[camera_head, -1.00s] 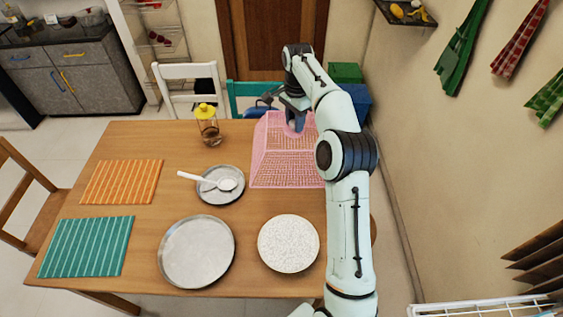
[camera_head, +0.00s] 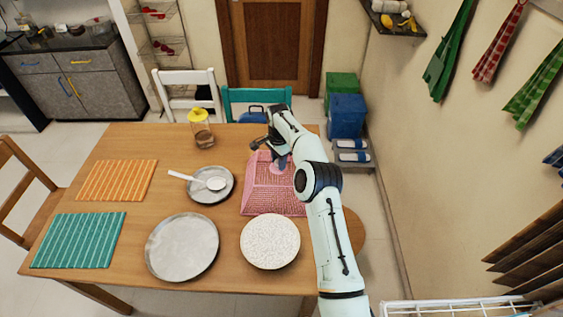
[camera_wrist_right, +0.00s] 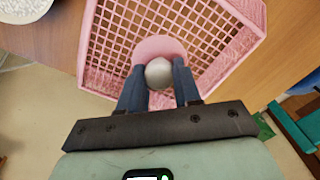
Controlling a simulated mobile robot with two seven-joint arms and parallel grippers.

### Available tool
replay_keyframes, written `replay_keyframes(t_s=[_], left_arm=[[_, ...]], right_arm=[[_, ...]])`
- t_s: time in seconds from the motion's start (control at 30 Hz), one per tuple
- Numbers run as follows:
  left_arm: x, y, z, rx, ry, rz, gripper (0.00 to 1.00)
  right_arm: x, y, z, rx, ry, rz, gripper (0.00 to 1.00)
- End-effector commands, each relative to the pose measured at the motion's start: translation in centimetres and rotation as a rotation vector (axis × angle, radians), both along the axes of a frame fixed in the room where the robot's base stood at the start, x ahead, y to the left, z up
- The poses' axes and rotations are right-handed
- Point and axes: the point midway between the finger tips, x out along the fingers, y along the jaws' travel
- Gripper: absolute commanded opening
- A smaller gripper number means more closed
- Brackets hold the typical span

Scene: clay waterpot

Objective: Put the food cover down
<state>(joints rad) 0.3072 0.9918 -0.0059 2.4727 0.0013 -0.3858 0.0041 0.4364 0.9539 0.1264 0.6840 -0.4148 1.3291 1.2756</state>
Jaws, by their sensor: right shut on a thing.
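The pink mesh food cover (camera_head: 262,200) is at the right part of the wooden table in the head view, behind the white speckled plate. My right gripper (camera_head: 278,163) is at its top, shut on its knob. In the right wrist view, the two fingers of the gripper (camera_wrist_right: 159,80) stand on either side of a round silver knob on a pink disc, and the pink lattice of the cover (camera_wrist_right: 110,38) spreads around it. Whether the cover's rim touches the table is hard to tell. My arm hides its right side. My left gripper does not show.
The wooden table (camera_head: 130,142) also holds a white speckled plate (camera_head: 270,241), a metal plate (camera_head: 182,247), a small plate with a spoon (camera_head: 211,185), a yellow-lidded jar (camera_head: 201,128) and two striped mats. A teal chair (camera_head: 256,97) stands behind. Bare wood lies around the jar.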

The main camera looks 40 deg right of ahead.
Motion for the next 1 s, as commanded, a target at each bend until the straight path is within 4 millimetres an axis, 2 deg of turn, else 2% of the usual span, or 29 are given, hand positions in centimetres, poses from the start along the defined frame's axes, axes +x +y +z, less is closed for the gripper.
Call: replay_keyframes(t_s=[0.37, 0.4, 0.47, 0.5, 0.83, 1.0], left_arm=[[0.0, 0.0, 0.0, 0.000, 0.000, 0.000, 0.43], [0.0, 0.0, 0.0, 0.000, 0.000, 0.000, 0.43], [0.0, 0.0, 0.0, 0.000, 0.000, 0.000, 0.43], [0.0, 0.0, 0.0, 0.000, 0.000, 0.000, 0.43], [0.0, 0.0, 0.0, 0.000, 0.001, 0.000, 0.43], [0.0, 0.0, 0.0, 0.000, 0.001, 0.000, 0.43]], right_arm=[[0.1, 0.0, -0.4, -0.001, -0.003, -0.001, 0.00], [0.1, 0.0, -0.5, -0.001, -0.002, -0.001, 0.36], [0.1, 0.0, -0.5, -0.001, -0.002, -0.001, 0.56], [0.1, 0.0, -0.5, -0.001, -0.002, -0.001, 0.58], [0.1, 0.0, -0.1, -0.001, -0.003, -0.002, 0.58], [-0.5, -0.4, 2.4, -0.003, -0.006, 0.000, 0.58]])
